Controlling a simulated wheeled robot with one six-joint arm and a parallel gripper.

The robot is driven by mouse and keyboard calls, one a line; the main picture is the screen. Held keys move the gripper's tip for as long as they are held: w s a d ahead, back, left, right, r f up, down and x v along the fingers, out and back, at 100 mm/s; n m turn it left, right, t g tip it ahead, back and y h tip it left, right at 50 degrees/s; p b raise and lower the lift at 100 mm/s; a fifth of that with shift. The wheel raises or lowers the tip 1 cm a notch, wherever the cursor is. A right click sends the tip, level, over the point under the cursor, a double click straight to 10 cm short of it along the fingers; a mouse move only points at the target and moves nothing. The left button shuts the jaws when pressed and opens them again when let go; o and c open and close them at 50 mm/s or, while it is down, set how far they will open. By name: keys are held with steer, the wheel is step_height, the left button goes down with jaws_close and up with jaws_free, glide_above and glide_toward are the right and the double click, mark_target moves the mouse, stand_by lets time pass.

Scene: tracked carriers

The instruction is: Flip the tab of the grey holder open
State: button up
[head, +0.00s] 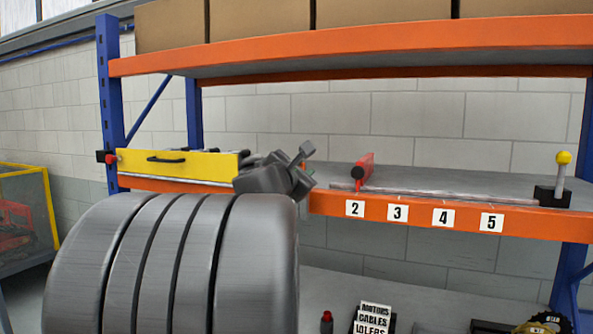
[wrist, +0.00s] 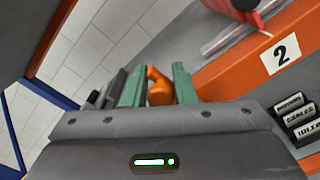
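My gripper (head: 302,158) is at the shelf's front edge, right of the yellow panel, in the head view. In the wrist view its two green fingers (wrist: 158,88) stand apart, with a rounded orange part (wrist: 159,92) showing between them. I cannot tell whether the fingers touch this part. A dark grey piece (wrist: 108,90) shows beyond the left finger and may belong to the grey holder. My gripper and arm mostly hide this spot in the head view. The holder's tab cannot be made out clearly.
A red carrier (head: 364,170) sits on the rail (head: 440,194) near label 2. A lever with a yellow knob (head: 563,158) stands at the right end. The yellow panel (head: 180,164) is at the left. An orange upper shelf (head: 350,48) bears cardboard boxes.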

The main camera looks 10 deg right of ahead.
jaws_close()
steer(key=b, duration=0.1)
steer(key=m+b, duration=0.1)
steer(key=b, duration=0.1)
steer(key=shift+s+d+f+m, duration=0.2)
steer(key=shift+f+m, duration=0.1)
steer(key=shift+f, duration=0.1)
steer(key=shift+c, duration=0.9)
jaws_free()
steer(key=shift+d+r+m+b, duration=0.15)
steer(key=shift+d+m+b, duration=0.1)
steer(key=shift+m+b, duration=0.75)
steer(key=o, duration=0.9)
steer(key=shift+s+r, duration=0.1)
steer(key=shift+s, duration=0.05)
steer(key=b+v, duration=0.2)
steer(key=v, duration=1.1)
steer(key=shift+s+a, duration=0.25)
steer(key=shift+a, duration=0.05)
